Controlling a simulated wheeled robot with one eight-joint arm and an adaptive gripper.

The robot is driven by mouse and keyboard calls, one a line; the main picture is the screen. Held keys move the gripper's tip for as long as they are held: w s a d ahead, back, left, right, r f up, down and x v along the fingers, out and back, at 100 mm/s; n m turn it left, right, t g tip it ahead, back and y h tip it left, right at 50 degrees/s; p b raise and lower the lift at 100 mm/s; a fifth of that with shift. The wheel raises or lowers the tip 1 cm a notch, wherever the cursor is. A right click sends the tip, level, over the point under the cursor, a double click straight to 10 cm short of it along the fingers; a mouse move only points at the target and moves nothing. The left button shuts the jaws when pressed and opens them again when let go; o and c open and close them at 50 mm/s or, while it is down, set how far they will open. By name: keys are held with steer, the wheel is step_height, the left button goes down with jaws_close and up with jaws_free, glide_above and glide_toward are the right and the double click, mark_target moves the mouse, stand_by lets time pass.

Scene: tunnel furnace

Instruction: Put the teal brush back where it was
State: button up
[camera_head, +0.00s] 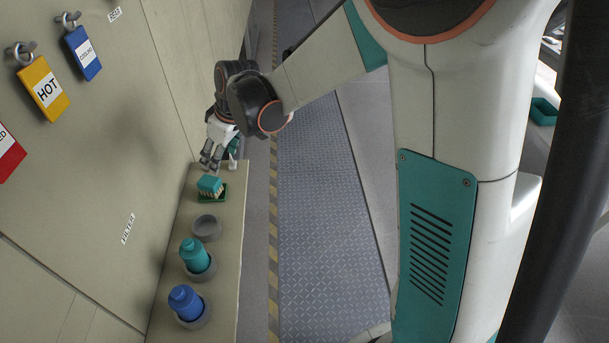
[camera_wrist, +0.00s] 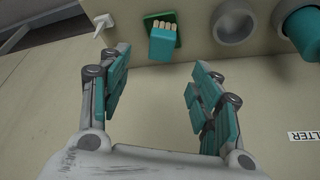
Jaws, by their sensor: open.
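The teal brush (camera_head: 210,184) is a small block with pale bristles. It stands bristles down on a dark green pad (camera_head: 222,196) near the far end of the shelf. In the wrist view the brush (camera_wrist: 163,46) shows at the top, and the green pad (camera_wrist: 151,18) shows behind it. My gripper (camera_head: 211,155) is just beyond and above the brush in the head view, close to the wall. In the wrist view its teal-padded fingers (camera_wrist: 163,88) are wide apart with nothing between them. The brush lies beyond the fingers, apart from them.
The narrow shelf (camera_head: 229,226) also bears an empty grey ring (camera_head: 207,228), a teal bottle (camera_head: 194,255) and a blue bottle (camera_head: 185,301) in grey rings. A small white piece (camera_wrist: 103,22) stands beside the pad. Tags, including yellow HOT (camera_head: 43,88), hang on the wall.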

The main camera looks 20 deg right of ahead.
steer(key=s+d+r+m+t+h, duration=0.1)
steer(key=s+d+r+m, duration=0.1)
steer(key=s+d+r, duration=0.4)
steer(key=s+d+r+m+t, duration=0.1)
steer(key=s+d+r+m, duration=0.25)
steer(key=s, duration=0.35)
steer(key=s+d+m+t+h, duration=0.1)
steer(key=s+d, duration=0.4)
steer(key=s, duration=0.8)
steer(key=shift+s+m+t+h, duration=0.15)
steer(key=shift+m+t+h, duration=0.3)
steer(key=shift+m, duration=0.7)
steer(key=shift+f, duration=0.1)
